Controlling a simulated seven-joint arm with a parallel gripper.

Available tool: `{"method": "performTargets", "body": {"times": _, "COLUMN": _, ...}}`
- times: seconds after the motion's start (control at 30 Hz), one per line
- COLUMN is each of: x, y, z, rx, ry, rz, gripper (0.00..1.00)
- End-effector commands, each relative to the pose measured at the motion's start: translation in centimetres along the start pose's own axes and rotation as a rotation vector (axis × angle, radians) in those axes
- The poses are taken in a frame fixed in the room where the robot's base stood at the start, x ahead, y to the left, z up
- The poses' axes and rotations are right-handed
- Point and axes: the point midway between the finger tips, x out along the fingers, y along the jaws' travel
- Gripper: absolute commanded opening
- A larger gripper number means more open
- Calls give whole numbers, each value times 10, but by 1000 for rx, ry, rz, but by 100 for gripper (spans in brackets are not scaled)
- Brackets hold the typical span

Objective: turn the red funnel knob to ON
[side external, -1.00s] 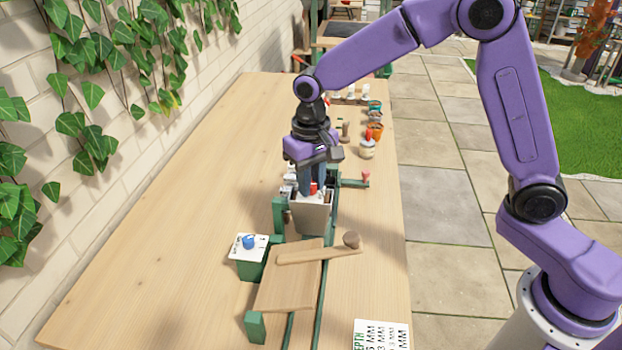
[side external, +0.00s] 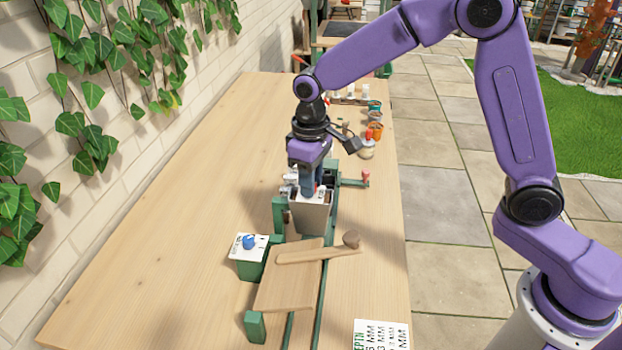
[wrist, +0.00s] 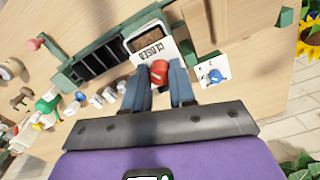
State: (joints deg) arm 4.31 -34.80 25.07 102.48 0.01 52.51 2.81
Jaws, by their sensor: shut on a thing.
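The red knob (wrist: 158,71) sits on the white plate of the grey funnel (side external: 311,217). My gripper (side external: 307,191) points straight down over the funnel, and its two blue-grey fingers are shut on the red knob, one on each side. In the wrist view, my gripper (wrist: 159,76) has the knob between its fingertips. Dark lettering on the funnel's plate (wrist: 150,52) appears to read "CLOSED". Brown material shows inside the funnel's mouth. In the side view the fingers hide most of the knob.
A blue knob (side external: 249,242) sits on a white-topped green box left of the funnel. A wooden paddle (side external: 300,257) lies in front. A red-tipped green lever (side external: 366,179) sticks out to the right. Small pots (side external: 375,130) stand further back. The table's left side is clear.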

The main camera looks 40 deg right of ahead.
Motion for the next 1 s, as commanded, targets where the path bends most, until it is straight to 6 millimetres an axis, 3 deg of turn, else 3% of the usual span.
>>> {"method": "performTargets", "body": {"times": 1.0, "x": -1, "y": 0, "z": -1, "rx": -917, "ry": 5, "rz": 2, "gripper": 0}}
